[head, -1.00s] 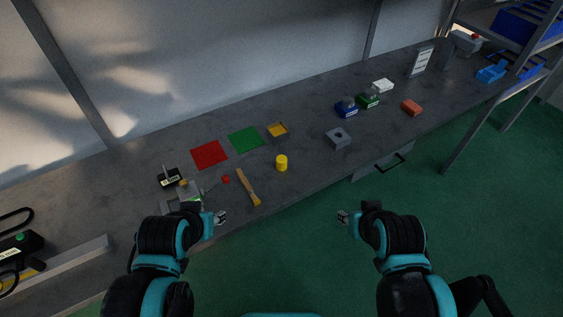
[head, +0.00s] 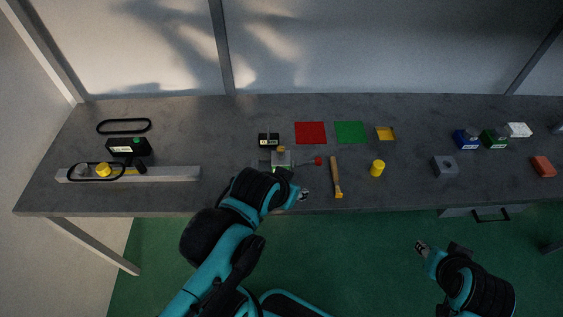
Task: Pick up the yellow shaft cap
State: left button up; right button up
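A small upright yellow cylinder (head: 377,168) stands on the bench right of center, near the front edge. A second yellow round piece (head: 103,170) sits at the left on a grey rail, within a black belt loop. I cannot tell for certain which is the shaft cap. My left gripper (head: 304,195) is at the bench's front edge, left of the yellow cylinder and apart from it. My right gripper (head: 421,246) is in front of the bench, over the green floor. Both look empty, but their fingers are too small to judge.
A wooden-handled tool (head: 336,178) lies between my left gripper and the cylinder. A grey block (head: 445,166) sits to the cylinder's right. Red (head: 310,133) and green (head: 351,132) squares and a yellow tray (head: 385,139) lie behind. A small fixture (head: 281,159) stands behind my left arm.

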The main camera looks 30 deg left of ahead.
aim_at(377, 168)
jog(key=i+l+u, duration=0.25)
jog(key=u, duration=0.2)
jog(key=i+l+u, duration=0.2)
jog(key=l+u, duration=0.3)
jog(key=j, duration=0.15)
